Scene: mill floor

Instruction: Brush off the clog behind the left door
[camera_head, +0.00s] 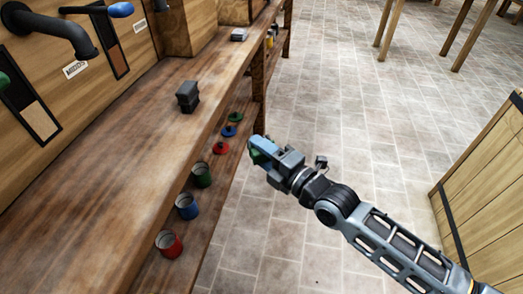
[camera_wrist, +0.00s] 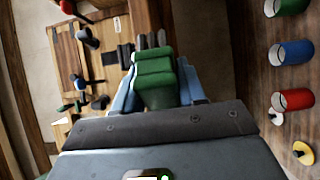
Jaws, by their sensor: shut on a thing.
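My gripper (camera_head: 262,150) is out over the floor beside the bench's front edge. Its blue fingers are shut on a green block-like thing (camera_wrist: 155,78), which also shows at the fingertips in the head view (camera_head: 256,156). I cannot tell for sure that it is a brush; dark grey pieces show just beyond it in the wrist view. On the wall at the left of the head view are two dark-framed panels, a near one (camera_head: 29,110) and a far one (camera_head: 112,50). I cannot tell which is the left door. No clog is visible.
The wooden bench (camera_head: 110,150) carries a small dark block (camera_head: 187,97) and a grey item (camera_head: 239,35). A black pipe (camera_head: 50,32) juts from the wall. Red (camera_head: 169,244), blue (camera_head: 187,206) and green (camera_head: 202,175) cans stand below. A wooden crate (camera_head: 485,200) stands right; tiled floor between is clear.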

